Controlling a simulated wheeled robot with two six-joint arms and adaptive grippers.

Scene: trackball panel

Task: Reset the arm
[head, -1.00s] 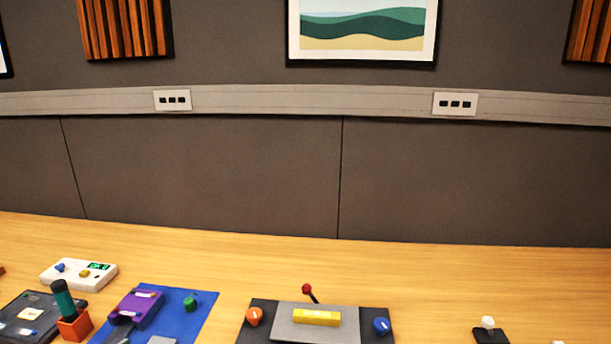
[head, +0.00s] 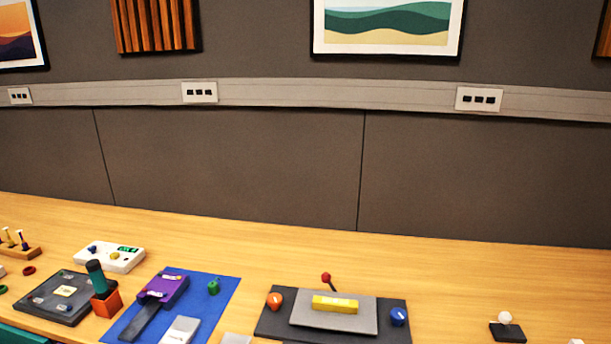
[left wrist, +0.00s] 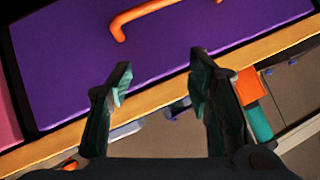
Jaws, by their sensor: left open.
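My left gripper (left wrist: 158,85) shows in the left wrist view with its two dark fingers apart and nothing between them. It is above the light wooden table edge (left wrist: 60,146), and a purple panel (left wrist: 190,45) with an orange handle (left wrist: 150,14) lies beyond the fingertips. I cannot tell whether the fingers touch anything. Neither gripper shows in the head view, and my right gripper is not in view.
In the head view the wooden table (head: 300,255) holds a grey panel with a yellow bar (head: 335,304), a blue mat (head: 215,310), a dark board (head: 45,305), a white box (head: 112,258) and a white-knobbed joystick (head: 506,325). The table's back strip is clear.

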